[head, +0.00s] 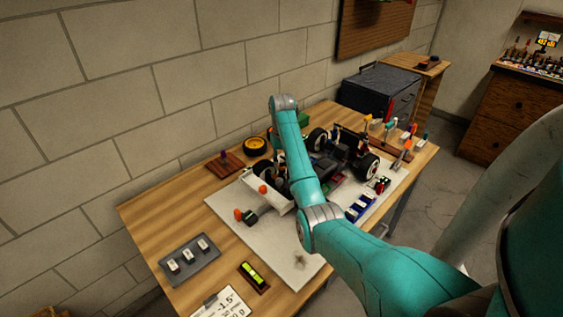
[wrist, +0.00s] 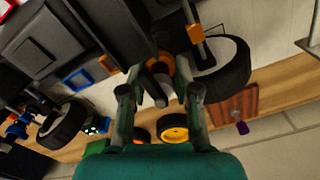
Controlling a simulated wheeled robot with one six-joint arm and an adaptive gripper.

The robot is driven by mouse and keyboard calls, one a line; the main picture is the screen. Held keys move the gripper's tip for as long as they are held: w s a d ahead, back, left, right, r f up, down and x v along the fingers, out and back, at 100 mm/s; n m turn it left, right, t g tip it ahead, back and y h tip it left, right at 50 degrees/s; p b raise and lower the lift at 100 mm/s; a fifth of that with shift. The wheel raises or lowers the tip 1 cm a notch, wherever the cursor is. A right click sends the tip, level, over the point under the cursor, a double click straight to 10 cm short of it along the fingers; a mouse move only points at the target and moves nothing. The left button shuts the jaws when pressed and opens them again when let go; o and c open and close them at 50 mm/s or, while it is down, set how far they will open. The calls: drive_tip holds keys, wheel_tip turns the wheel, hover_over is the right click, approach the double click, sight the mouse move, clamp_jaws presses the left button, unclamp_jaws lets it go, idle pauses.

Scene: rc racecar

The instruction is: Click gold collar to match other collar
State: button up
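The RC racecar (head: 330,155) stands on a pale mat on the bench, partly hidden by my teal arm in the head view. In the wrist view, my gripper (wrist: 160,68) points at the car with its two fingers apart. Between the fingers are dark cylindrical parts and an orange-gold curved edge (wrist: 151,86), possibly the gold collar. I cannot tell whether a finger touches it. Another orange-gold part (wrist: 195,34) sits on a rod by the large black tyre, possibly the other collar. Collar settings are too small to read. The head view hides my fingertips behind the arm.
A yellow-rimmed wheel (head: 255,145) and a brown wooden block (head: 224,164) lie near the wall. A grey tray (head: 189,262) and a green level (head: 254,274) are at the front left. A dark toolbox (head: 380,92) and upright tools crowd the far right.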

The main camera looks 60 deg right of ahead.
clamp_jaws()
drive_tip(key=shift+m, duration=0.8)
drive_tip(key=o, duration=0.9)
unclamp_jaws()
drive_tip(key=shift+n, duration=0.4)
